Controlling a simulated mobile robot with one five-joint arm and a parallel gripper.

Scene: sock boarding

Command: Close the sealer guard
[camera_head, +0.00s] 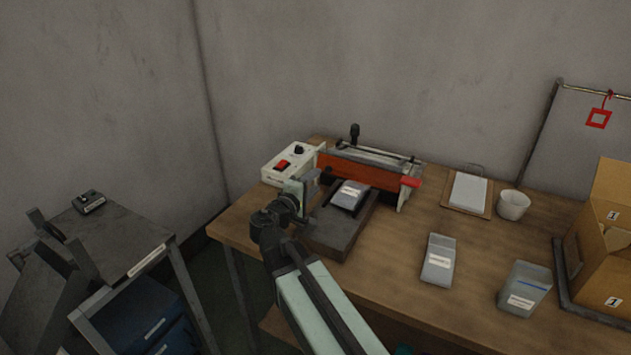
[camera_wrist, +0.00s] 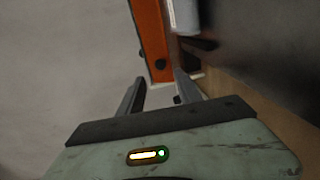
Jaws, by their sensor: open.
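The sealer stands at the back of the wooden table, with a white control box (camera_head: 290,163) bearing a red switch at its left. Its long orange panel (camera_head: 362,172), which looks like the guard, faces the front; a red tab (camera_head: 411,181) is at its right end. I cannot tell whether the guard is raised or lowered. A grey labelled packet (camera_head: 349,195) lies on the dark platform (camera_head: 333,238) before it. My gripper (camera_head: 311,184) is near the sealer's left end. In the wrist view my gripper (camera_wrist: 160,88) is open and empty, the orange panel (camera_wrist: 150,38) just beyond its fingertips.
A clipboard (camera_head: 467,192), white cup (camera_head: 513,205) and cardboard box (camera_head: 603,232) are at the right. A dark side table (camera_head: 120,240) stands left, past a gap.

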